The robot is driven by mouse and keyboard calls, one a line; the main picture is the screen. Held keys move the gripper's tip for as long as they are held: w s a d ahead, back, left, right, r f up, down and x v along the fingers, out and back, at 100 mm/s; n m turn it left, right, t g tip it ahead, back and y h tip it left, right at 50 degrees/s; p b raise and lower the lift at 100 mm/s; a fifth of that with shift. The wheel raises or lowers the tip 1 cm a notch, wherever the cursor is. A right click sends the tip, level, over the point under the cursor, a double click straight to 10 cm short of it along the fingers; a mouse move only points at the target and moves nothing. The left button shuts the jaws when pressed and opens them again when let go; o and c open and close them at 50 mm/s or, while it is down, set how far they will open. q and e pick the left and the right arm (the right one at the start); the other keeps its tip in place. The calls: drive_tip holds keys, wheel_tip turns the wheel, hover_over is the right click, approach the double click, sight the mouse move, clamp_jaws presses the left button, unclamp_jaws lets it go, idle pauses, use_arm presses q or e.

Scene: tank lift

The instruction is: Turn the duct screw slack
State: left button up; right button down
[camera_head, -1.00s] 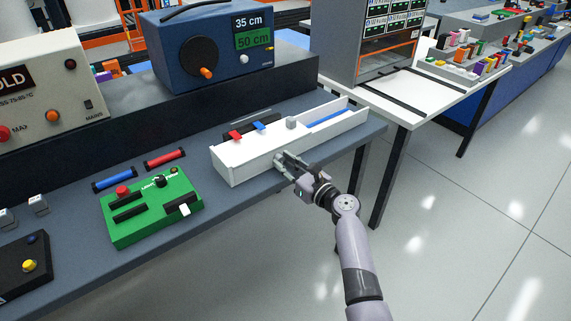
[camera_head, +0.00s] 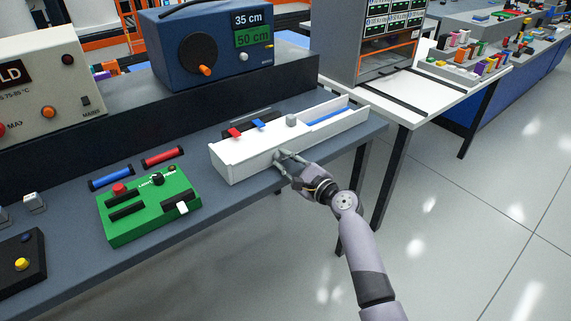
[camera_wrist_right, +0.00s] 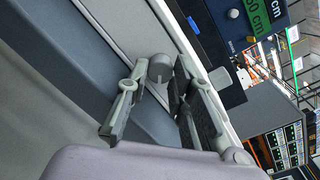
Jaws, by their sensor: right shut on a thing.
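The white duct (camera_head: 235,166) is a long open trough on the blue-grey table. In the right wrist view, a grey round screw (camera_wrist_right: 161,68) stands out from the duct's front wall. My right gripper (camera_head: 284,156) is at that front wall. In the head view the fingers mostly hide the screw. My left gripper is not in view.
Red and blue tabs (camera_head: 258,124) and a grey knob (camera_head: 292,120) show on the duct. A green panel (camera_head: 150,209) lies left of it. A blue box (camera_head: 213,50) reading "35 cm" and "50 cm" stands behind. Open floor lies in front.

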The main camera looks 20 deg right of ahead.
drive_tip(key=n+b, duration=0.1)
drive_tip(key=n, duration=0.5)
drive_tip(key=n+h+b, duration=0.1)
drive_tip(key=n, duration=0.7)
drive_tip(key=shift+a+n, duration=0.1)
drive_tip(key=shift+n, duration=0.3)
drive_tip(key=n, duration=0.3)
drive_tip(key=shift+n, duration=0.3)
drive_tip(key=n+p, duration=0.1)
drive_tip(key=n, duration=0.4)
drive_tip(key=shift+n+t, duration=0.3)
drive_tip(key=shift+n, duration=0.1)
drive_tip(key=c, duration=1.4)
unclamp_jaws()
